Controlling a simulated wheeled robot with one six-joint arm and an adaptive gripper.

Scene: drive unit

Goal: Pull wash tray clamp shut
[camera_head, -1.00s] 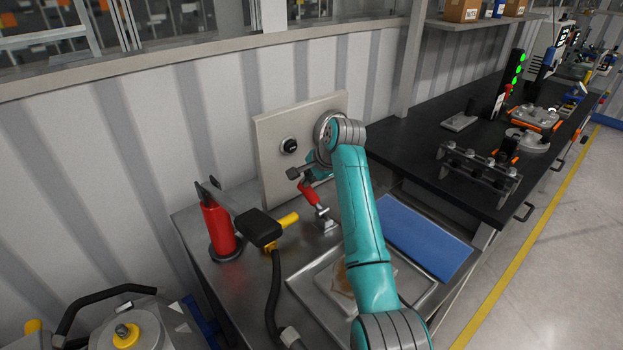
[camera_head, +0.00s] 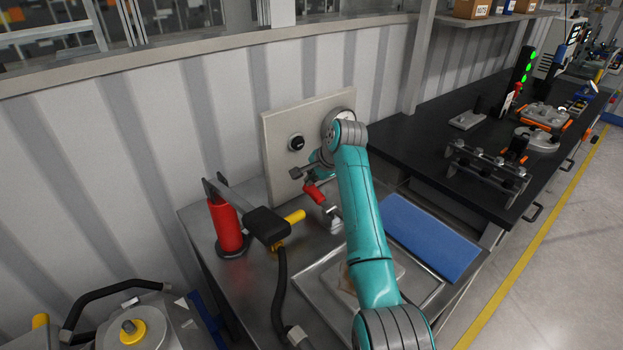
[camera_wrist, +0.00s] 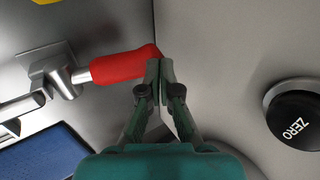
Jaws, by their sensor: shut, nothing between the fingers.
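The wash tray clamp has a red handle (camera_head: 315,193) on a metal base (camera_head: 329,217), at the back edge of the metal wash tray (camera_head: 311,289). In the head view the handle leans up toward the backboard. In the wrist view the red handle (camera_wrist: 120,66) lies sideways, its metal base (camera_wrist: 62,72) at left. My gripper (camera_wrist: 161,63) is shut and empty, its fingertips right beside the handle's free end. Whether they touch it I cannot tell. In the head view my arm hides part of the gripper and tray.
A backboard (camera_head: 280,150) with a black ZERO knob (camera_head: 296,143) stands behind the clamp; the knob (camera_wrist: 294,116) is at right in the wrist view. A red cylinder (camera_head: 227,226) and a black-and-yellow handled tool (camera_head: 265,224) stand at left. A blue pad (camera_head: 425,235) lies right of the tray.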

